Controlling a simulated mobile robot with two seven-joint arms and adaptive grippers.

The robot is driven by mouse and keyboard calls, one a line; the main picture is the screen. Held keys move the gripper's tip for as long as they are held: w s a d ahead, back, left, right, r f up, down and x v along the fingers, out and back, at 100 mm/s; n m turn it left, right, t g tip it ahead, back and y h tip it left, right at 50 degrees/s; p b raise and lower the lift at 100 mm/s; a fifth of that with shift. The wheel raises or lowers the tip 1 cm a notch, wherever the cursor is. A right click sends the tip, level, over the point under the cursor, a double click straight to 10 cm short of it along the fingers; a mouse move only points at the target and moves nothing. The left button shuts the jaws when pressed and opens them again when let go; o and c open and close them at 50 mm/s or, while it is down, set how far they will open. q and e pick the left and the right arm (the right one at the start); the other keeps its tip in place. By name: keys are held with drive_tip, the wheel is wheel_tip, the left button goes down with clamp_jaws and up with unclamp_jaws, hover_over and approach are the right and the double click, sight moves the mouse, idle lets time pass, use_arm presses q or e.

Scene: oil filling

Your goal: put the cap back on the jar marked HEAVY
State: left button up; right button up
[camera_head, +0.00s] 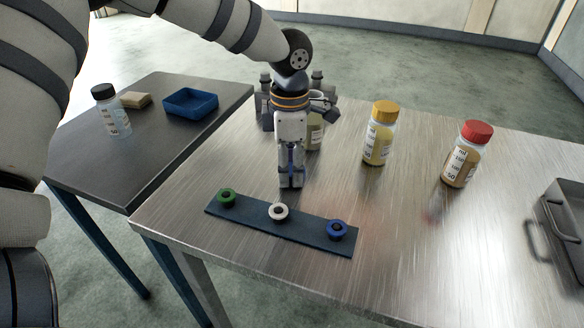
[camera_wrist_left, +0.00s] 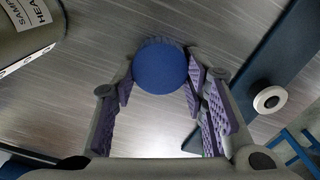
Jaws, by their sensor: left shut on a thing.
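My left gripper (camera_head: 291,183) points down above the metal table, just behind the dark strip. In the left wrist view its purple-padded fingers (camera_wrist_left: 160,95) are shut on a round blue cap (camera_wrist_left: 160,66). The jar marked HEAVY (camera_wrist_left: 22,28) is cut off at the upper left of the wrist view, apart from the fingers. A jar with pale contents (camera_head: 315,137) stands behind the gripper in the head view, mostly hidden; its label is unreadable there.
The dark strip (camera_head: 306,236) carries green (camera_head: 227,196), white (camera_head: 278,211) and blue (camera_head: 337,230) rings. Yellow-capped (camera_head: 379,133) and red-capped (camera_head: 466,154) jars stand right. A metal tray (camera_head: 566,222) is far right. The left table holds a blue tray (camera_head: 191,103) and black-capped bottle (camera_head: 110,110).

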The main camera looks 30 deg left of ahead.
sight(290, 171)
use_arm(q)
drive_tip(key=shift+r, duration=0.45)
drive_tip(key=r, duration=0.3)
drive_tip(key=shift+s+d+r, duration=0.15)
drive_tip(key=shift+s, duration=0.05)
drive_tip(key=s+d+r+p, duration=0.2)
drive_tip(key=s+d+r, duration=0.5)
drive_tip(key=s, duration=0.4)
drive_tip(key=shift+d+r+p, duration=0.3)
drive_tip(key=shift+r+p, duration=0.1)
drive_tip(key=shift+r, duration=0.5)
use_arm(e)
drive_tip(key=shift+t, duration=0.8)
drive_tip(key=w+r, duration=0.3)
drive_tip(key=shift+w+r, duration=0.25)
drive_tip(key=shift+w, duration=0.1)
use_arm(q)
drive_tip(key=shift+s, duration=0.1)
use_arm(e)
drive_tip(key=shift+o, duration=0.2)
